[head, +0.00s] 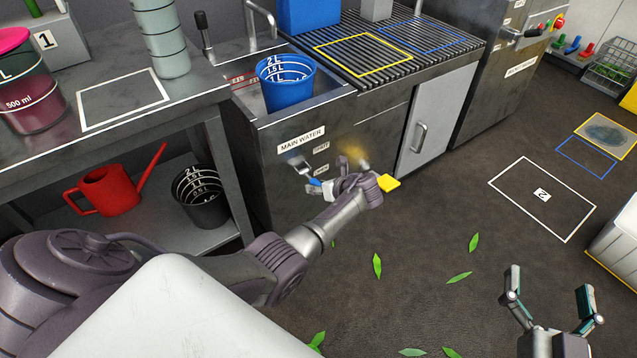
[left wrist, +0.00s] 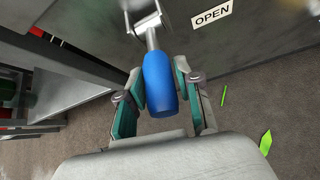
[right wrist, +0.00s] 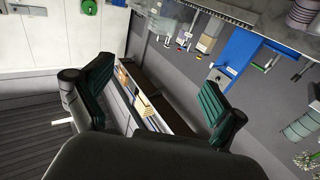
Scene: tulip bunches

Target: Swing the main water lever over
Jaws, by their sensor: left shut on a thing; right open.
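The main water lever has a metal shank (head: 303,168) and a blue grip (head: 315,182). It is mounted on the dark cabinet front (head: 262,165) below the MAIN WATER label (head: 301,140). A SHUT label (head: 321,147) and an OPEN label (head: 321,168) are beside it. The lever slants down and right from its pivot in the head view. My left gripper (head: 327,187) is shut on the blue grip, which also shows between its fingers in the left wrist view (left wrist: 160,85). My right gripper (head: 549,285) is open and empty above the floor, away from the lever.
A blue measuring bucket (head: 287,85) stands in the sink above the lever. A red watering can (head: 108,190) and a black bucket (head: 199,198) are on the shelf to the left. A light cabinet door (head: 422,128) is to the right. Green leaves (head: 377,266) lie on the floor.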

